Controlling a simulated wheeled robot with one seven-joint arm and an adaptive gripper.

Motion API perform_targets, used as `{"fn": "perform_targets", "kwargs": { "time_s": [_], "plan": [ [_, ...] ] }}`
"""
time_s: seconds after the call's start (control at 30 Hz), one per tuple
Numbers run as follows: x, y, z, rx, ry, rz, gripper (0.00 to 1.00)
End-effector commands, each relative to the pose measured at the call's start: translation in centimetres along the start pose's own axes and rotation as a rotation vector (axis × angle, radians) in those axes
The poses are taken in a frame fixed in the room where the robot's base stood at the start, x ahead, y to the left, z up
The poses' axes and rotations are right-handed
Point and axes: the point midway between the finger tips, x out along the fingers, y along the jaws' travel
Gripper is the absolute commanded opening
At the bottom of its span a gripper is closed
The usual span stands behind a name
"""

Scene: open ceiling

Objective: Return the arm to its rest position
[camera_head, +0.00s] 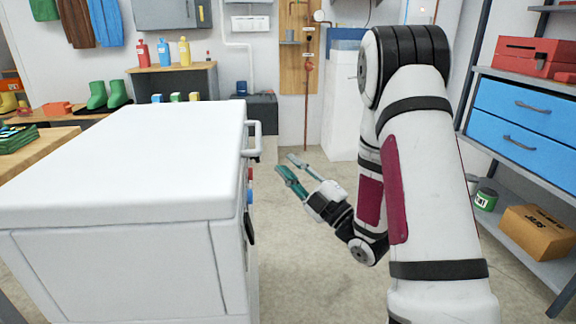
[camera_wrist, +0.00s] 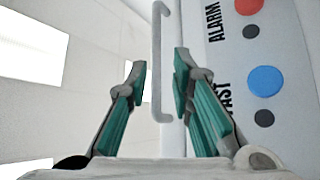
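My arm stands at the right in the head view, bent at the elbow. My gripper (camera_head: 289,168) is held beside the right side of a large white chest (camera_head: 130,160), apart from it. In the wrist view my gripper (camera_wrist: 160,88) has its two teal fingers spread with nothing between them. Behind the fingertips, a white bar handle (camera_wrist: 160,60) of the chest shows. The handle (camera_head: 254,138) also shows in the head view, farther back than my gripper.
A panel with a red button (camera_wrist: 248,6) and a blue button (camera_wrist: 265,80) is close by. A shelf with blue drawers (camera_head: 540,105) stands at the right. A small bench with bottles (camera_head: 163,54) is at the back. Floor (camera_head: 310,240) between chest and arm is clear.

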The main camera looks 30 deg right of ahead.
Motion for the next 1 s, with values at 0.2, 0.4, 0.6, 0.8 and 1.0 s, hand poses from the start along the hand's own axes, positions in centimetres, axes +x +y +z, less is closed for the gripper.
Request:
{"fn": "perform_targets", "kwargs": {
  "time_s": [0.2, 0.4, 0.6, 0.8, 1.0],
  "plan": [
    [0.0, 0.0, 0.0, -0.001, 0.0, 0.0, 0.21],
    [0.3, 0.0, -0.1, -0.002, -0.007, -0.013, 0.21],
    [2.6, -0.5, 0.0, 0.008, -0.107, -0.141, 0.21],
    [4.0, -0.6, 0.5, 0.052, -0.316, -0.303, 0.21],
    [3.0, 0.1, 0.3, 0.134, -0.558, -0.412, 0.21]
  ]
}}
